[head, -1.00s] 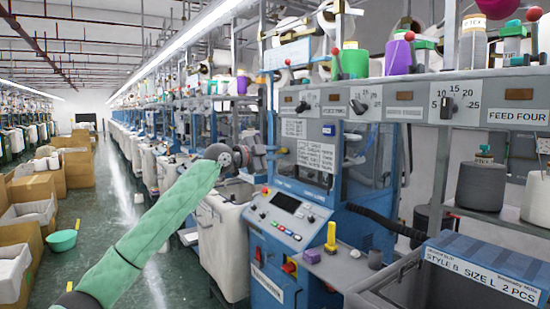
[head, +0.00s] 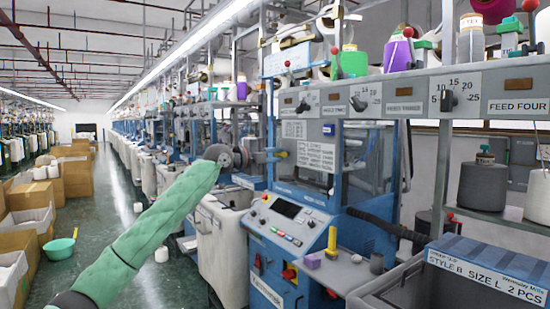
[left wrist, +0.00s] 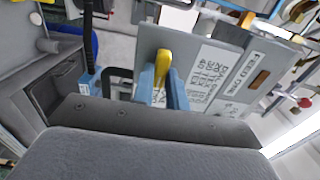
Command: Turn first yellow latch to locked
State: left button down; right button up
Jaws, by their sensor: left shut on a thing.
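The yellow latch (left wrist: 163,66) stands out from a grey panel labelled FEED ONE (left wrist: 205,75) in the left wrist view. It also shows small in the head view (head: 281,154), just right of my gripper's end. My left gripper (left wrist: 162,92) has its blue fingers on either side of the yellow latch and is shut on it. In the head view the left gripper (head: 262,156) is at the end of my green-sleeved arm, partly hidden by the wrist. The latch's turned position is too small to tell. My right gripper is not in view.
A blue machine with a button panel (head: 290,222) stands below and right of the gripper. A grey crate (head: 400,285) is at lower right. The aisle floor (head: 115,220) at left is open.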

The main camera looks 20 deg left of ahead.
pick_arm(q)
jog(key=shift+f, duration=0.1)
dwell(0.3)
jog(key=c, duration=1.4)
grip_release()
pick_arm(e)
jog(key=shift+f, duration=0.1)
pick_arm(q)
jog(key=b+v, duration=0.2)
jog(key=v, duration=0.5)
jog(key=shift+s+a, duration=0.2)
jog(key=shift+s, duration=0.1)
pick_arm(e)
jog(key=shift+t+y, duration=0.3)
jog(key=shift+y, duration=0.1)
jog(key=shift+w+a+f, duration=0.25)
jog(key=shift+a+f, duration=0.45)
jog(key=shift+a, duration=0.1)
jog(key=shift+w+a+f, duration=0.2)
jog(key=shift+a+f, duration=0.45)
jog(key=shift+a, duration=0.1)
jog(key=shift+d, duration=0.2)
